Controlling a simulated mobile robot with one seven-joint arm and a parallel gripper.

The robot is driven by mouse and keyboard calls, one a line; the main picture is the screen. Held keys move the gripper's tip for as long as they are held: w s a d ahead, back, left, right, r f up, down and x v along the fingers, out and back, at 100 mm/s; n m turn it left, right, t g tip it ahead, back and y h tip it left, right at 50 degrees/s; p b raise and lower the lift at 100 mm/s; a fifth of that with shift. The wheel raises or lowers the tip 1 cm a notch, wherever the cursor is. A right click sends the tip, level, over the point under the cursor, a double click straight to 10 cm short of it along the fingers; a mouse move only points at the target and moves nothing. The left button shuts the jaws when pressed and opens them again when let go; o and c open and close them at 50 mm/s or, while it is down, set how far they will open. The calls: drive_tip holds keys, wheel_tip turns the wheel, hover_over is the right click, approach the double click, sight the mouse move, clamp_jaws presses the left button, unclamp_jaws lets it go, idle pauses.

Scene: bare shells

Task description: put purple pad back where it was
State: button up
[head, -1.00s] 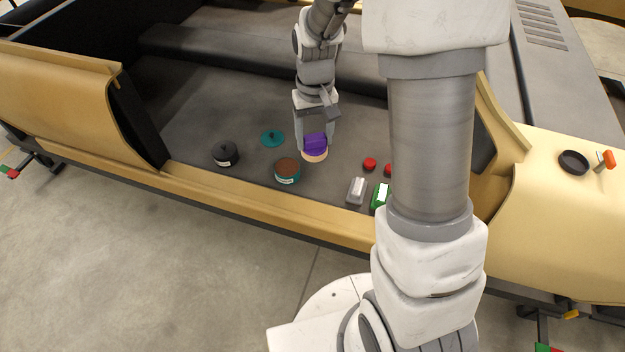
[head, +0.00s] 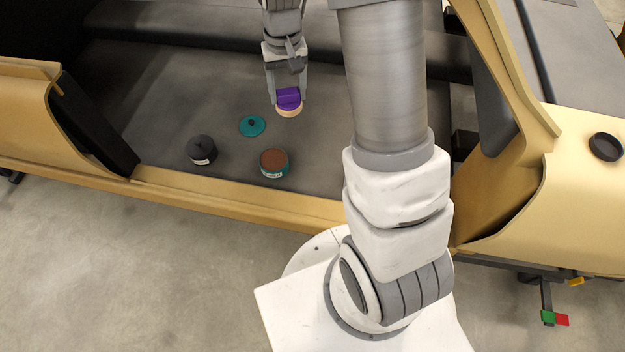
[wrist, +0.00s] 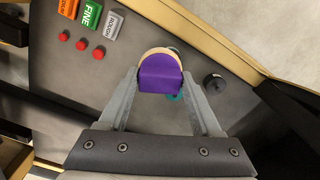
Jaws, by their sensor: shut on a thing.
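The purple pad (head: 288,98) has a purple top over a pale tan disc. My gripper (head: 287,100) is shut on it and holds it over the grey floor of the car shell; I cannot tell how high. In the wrist view the pad (wrist: 160,74) sits between both fingers of my gripper (wrist: 165,85) and hides part of a teal thing behind it.
A teal lid (head: 252,125), a dark lidded pot (head: 201,149) and a teal tin with brown contents (head: 274,163) stand on the grey floor (head: 150,100). The wrist view shows an orange block (wrist: 68,8), a green FINE block (wrist: 91,14), a grey ROUGH block (wrist: 113,24) and several red knobs (wrist: 81,44).

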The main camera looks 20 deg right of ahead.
drive_tip(key=w+d+f+m+b, duration=0.1)
drive_tip(key=d+f+m+b, duration=0.45)
drive_tip(key=f+b, duration=0.4)
drive_tip(key=w+d+f+m+b, duration=0.2)
drive_tip(key=d+f+m+b, duration=0.2)
drive_tip(key=d+f+b, duration=0.55)
drive_tip(key=w+d+f+m+b, duration=0.1)
drive_tip(key=d+f+m+b, duration=0.4)
drive_tip(key=f, duration=0.9)
drive_tip(key=shift+n, duration=0.35)
drive_tip(key=a+f+b, duration=0.1)
drive_tip(key=a+f, duration=0.1)
drive_tip(key=a, duration=0.2)
drive_tip(key=a+f+b, duration=0.2)
drive_tip(key=a, duration=0.2)
drive_tip(key=s+a+f+b, duration=0.1)
drive_tip(key=a+f, duration=0.1)
drive_tip(key=a, duration=0.2)
drive_tip(key=shift+s+a+f, duration=0.1)
drive_tip(key=shift+a+f, duration=0.15)
drive_tip(key=shift+a, duration=0.1)
drive_tip(key=shift+f+b, duration=1.1)
drive_tip(key=shift+f, duration=0.85)
drive_tip(key=shift+f, duration=0.1)
drive_tip(key=o, duration=1.3)
drive_tip(key=shift+o, duration=0.2)
